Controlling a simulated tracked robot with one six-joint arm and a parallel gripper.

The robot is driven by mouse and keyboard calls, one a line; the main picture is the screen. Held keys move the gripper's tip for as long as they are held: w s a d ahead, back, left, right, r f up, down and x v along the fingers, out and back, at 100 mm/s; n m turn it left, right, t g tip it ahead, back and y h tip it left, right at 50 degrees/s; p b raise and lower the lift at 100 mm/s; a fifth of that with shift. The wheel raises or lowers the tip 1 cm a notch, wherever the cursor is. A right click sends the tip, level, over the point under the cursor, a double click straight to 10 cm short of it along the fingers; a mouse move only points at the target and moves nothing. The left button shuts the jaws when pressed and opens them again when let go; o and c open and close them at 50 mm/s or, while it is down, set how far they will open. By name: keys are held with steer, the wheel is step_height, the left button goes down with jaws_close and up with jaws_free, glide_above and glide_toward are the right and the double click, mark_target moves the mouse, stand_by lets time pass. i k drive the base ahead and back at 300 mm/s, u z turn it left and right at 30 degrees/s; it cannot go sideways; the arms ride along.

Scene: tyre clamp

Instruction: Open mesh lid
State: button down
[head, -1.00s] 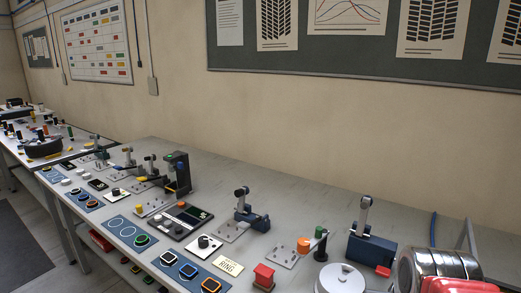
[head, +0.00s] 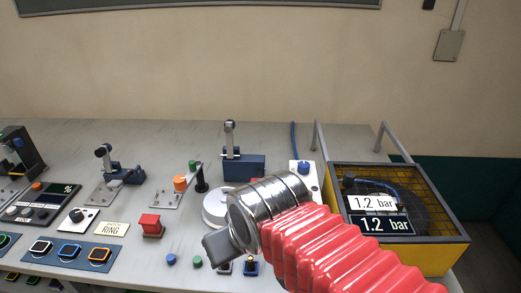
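The mesh lid (head: 411,187) is a dark-framed panel with a yellowish grid. It lies flat over the yellow-sided box (head: 428,258) at the right of the bench and looks closed. A dark round form and a blue hose show dimly beneath the mesh. My arm, with red bellows and a silver wrist, crosses the lower middle, left of the box. My gripper (head: 219,246) is a dark grey end pointing left, well away from the lid. Its fingers cannot be told apart.
A blue clamp (head: 243,168), white round lid (head: 214,208), red block (head: 151,225) and small knobs crowd the bench. The back strip of bench is mostly clear.

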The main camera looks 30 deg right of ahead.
mark_target(386, 226)
steer(key=z, duration=0.15)
steer(key=k, duration=0.45)
steer(key=z, duration=0.6)
steer(key=k, duration=0.9)
steer(key=z, duration=0.55)
steer(key=i, duration=0.9)
steer(key=u, duration=0.15)
